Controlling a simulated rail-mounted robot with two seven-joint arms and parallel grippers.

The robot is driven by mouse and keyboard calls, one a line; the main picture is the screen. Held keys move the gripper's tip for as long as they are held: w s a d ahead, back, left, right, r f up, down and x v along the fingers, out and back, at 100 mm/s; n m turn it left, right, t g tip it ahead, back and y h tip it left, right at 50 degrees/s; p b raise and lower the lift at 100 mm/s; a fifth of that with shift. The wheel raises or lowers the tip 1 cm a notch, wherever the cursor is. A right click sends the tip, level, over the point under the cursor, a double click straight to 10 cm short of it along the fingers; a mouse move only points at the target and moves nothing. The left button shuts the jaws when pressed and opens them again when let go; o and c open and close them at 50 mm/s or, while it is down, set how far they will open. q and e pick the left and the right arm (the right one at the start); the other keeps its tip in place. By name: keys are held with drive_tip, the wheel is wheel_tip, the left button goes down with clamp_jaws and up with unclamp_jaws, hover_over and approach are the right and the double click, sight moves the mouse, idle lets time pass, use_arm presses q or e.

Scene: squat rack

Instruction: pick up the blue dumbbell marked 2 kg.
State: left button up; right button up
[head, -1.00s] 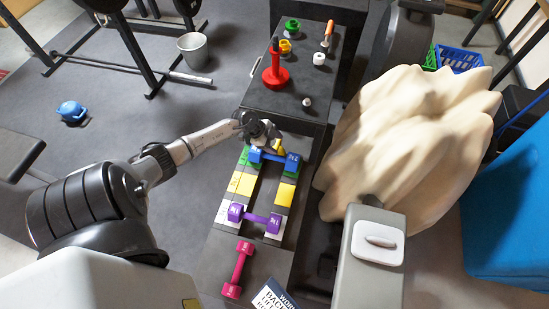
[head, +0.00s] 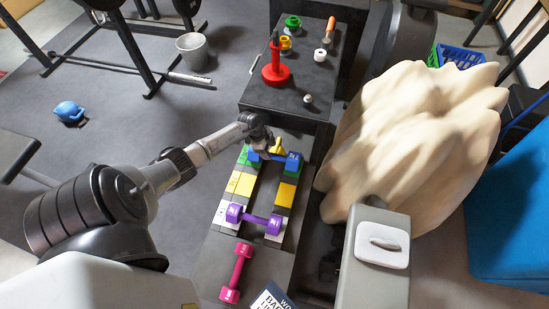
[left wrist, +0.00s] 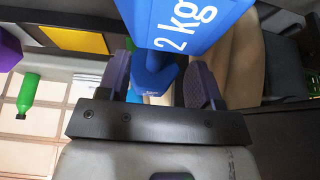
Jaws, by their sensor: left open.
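The blue dumbbell (head: 293,161) lies across the green end of the low rack (head: 263,181), and my left gripper hides part of it in the head view. In the left wrist view its blue head (left wrist: 185,22) reads "2 kg", with more blue of the dumbbell between the fingers. My left gripper (head: 268,153) is over the dumbbell's left and middle part. In the left wrist view its two fingers (left wrist: 160,85) are open, one on each side of the blue part. I cannot tell if they touch it. My right gripper is out of view.
A purple dumbbell (head: 254,219) lies on the white pads, and a pink one (head: 236,273) lies nearer. The yellow pads (head: 285,194) are bare. Behind stands a dark cabinet (head: 315,95) with a red stand (head: 275,70) and small weights. A large beige rock-like shape (head: 415,135) is right of the rack.

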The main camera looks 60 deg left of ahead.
sight(273, 155)
use_arm(q)
drive_tip(key=b+x, duration=0.2)
drive_tip(key=x, duration=0.2)
drive_tip(key=shift+w+d+f+b, duration=0.1)
drive_tip(key=shift+d+f+b, duration=0.05)
drive_tip(key=shift+b, duration=0.25)
drive_tip(key=shift+w+d+f, duration=0.15)
drive_tip(key=shift+w+f, duration=0.05)
drive_tip(key=shift+f, duration=0.2)
drive_tip(key=shift+c, duration=1.4)
clamp_jaws()
